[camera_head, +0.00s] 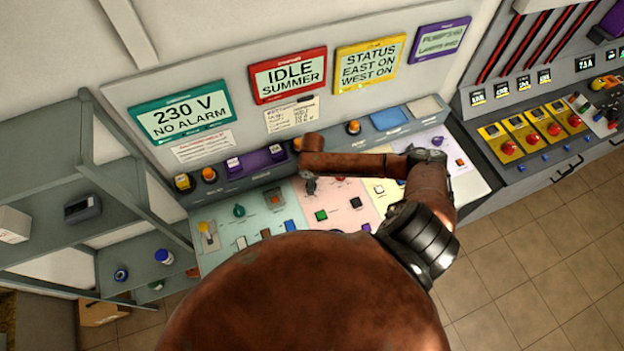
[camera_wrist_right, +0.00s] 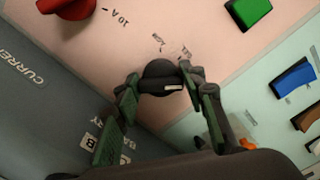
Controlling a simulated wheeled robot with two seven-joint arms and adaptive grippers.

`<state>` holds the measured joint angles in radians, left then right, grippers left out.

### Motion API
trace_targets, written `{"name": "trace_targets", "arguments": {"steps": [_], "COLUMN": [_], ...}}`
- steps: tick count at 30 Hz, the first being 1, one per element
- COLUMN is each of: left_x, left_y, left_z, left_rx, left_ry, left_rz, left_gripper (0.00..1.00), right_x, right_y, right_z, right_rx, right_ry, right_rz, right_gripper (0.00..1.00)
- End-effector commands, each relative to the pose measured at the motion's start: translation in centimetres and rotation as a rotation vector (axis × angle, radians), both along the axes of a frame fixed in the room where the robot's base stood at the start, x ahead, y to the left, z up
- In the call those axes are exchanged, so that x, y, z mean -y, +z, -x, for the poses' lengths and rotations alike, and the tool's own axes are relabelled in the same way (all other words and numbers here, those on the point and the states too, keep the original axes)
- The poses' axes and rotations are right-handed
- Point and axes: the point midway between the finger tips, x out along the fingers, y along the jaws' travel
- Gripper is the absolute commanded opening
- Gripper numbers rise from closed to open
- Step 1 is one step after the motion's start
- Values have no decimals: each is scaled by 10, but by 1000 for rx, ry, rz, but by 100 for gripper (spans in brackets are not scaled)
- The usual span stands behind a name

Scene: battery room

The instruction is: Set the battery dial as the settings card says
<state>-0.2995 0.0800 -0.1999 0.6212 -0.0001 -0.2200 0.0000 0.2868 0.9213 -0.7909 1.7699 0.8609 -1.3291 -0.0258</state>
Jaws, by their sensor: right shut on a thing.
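In the right wrist view a round black dial (camera_wrist_right: 158,70) with a white mark sits on the pink panel. My right gripper (camera_wrist_right: 162,82) has one finger on each side of the dial and is shut on it. Lettering around the dial is too small and tilted to read. In the head view my right gripper (camera_head: 310,183) is small and dark over the console, and it hides the dial. A cream card (camera_head: 292,115) with several small handwritten-looking lines hangs below the red IDLE SUMMER screen (camera_head: 288,76); I cannot read it surely. My left gripper is out of view.
A red knob (camera_wrist_right: 72,8) marked 10 A and a green button (camera_wrist_right: 250,12) flank the dial. A grey ledge with orange and purple controls (camera_head: 262,160) runs behind. Shelves (camera_head: 50,190) stand left; a panel with red knobs (camera_head: 530,138) stands right.

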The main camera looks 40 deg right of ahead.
Motion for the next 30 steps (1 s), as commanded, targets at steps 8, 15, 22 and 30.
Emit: {"name": "trace_targets", "arguments": {"steps": [8, 15, 22, 30], "left_x": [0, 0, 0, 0], "left_y": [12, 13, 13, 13], "left_z": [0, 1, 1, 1], "left_rx": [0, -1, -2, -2], "left_ry": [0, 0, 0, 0], "left_rz": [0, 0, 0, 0], "left_gripper": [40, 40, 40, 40], "right_x": [0, 0, 0, 0], "right_y": [1, 0, 0, 0], "right_z": [0, 0, 0, 0], "right_rx": [1, 1, 1, 1], "right_ry": [-76, -88, -88, -86], "right_rz": [0, 0, 0, 0], "right_gripper": [14, 14, 38, 50]}}
